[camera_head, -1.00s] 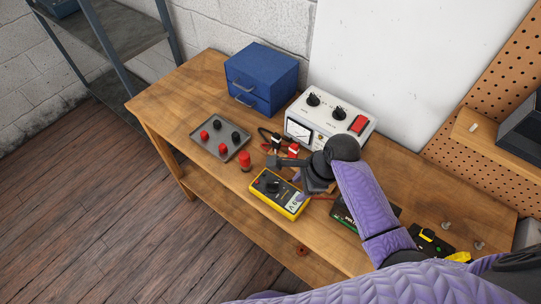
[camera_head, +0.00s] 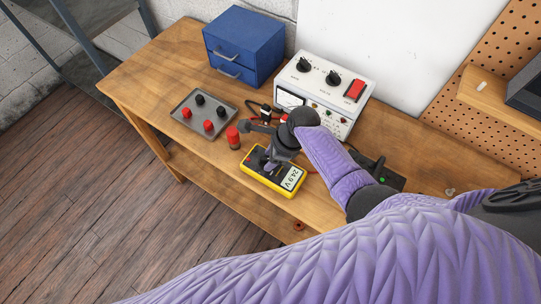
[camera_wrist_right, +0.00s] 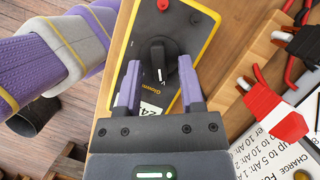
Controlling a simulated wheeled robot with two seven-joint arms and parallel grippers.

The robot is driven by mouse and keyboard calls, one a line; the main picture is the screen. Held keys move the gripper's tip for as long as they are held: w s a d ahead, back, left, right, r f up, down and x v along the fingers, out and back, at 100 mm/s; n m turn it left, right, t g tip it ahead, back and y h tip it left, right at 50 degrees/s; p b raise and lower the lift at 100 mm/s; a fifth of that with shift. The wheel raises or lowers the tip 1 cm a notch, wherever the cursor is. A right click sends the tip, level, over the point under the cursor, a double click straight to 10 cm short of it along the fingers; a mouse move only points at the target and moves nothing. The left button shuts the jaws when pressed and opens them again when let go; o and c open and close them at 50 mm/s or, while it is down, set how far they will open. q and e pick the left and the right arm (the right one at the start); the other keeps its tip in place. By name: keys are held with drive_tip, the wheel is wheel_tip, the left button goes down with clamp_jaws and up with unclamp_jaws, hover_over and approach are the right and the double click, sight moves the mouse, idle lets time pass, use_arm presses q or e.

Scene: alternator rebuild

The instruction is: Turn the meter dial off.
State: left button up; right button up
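The yellow-edged multimeter (camera_head: 246,167) lies on the workbench, its lit display reading about 24.9 V. Its black round dial (camera_wrist_right: 157,58) shows in the right wrist view, with a white mark on its lower part. My right gripper (camera_wrist_right: 159,72) is open above the meter, one purple fingertip on each side of the dial, with gaps showing. Whether the fingertips reach down to the dial's level I cannot tell. In the head view the right gripper (camera_head: 271,163) covers the dial. My left gripper is not in view.
A white power supply (camera_head: 338,88) with knobs and a red switch stands behind the meter. A grey tray (camera_head: 186,124) with red and black caps, a red post (camera_head: 233,138) and clamps are nearby. A blue drawer box (camera_head: 243,45) stands at the back.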

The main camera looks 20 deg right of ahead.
clamp_jaws()
drive_tip(key=shift+w+n+g, duration=0.1)
drive_tip(key=shift+n+g, duration=0.3)
drive_tip(key=shift+n, duration=0.6)
drive_tip(key=n+g, duration=0.1)
drive_tip(key=n, duration=0.1)
drive_tip(key=shift+w+n+y, duration=0.15)
drive_tip(key=shift+n+y, duration=0.15)
drive_tip(key=shift+n, duration=0.1)
drive_tip(key=n, duration=0.1)
drive_tip(key=n+g+b, duration=0.1)
drive_tip(key=n, duration=0.1)
drive_tip(key=shift+w+f+n, duration=0.1)
drive_tip(key=shift+w+n, duration=0.05)
drive_tip(key=shift+n, duration=0.15)
drive_tip(key=n+g+b, duration=0.1)
drive_tip(key=n, duration=0.2)
drive_tip(key=shift+w+h+b, duration=0.15)
drive_tip(key=shift+h+b, duration=0.15)
drive_tip(key=shift+h, duration=0.1)
drive_tip(key=shift+n+g, duration=0.3)
drive_tip(key=shift+a, duration=0.1)
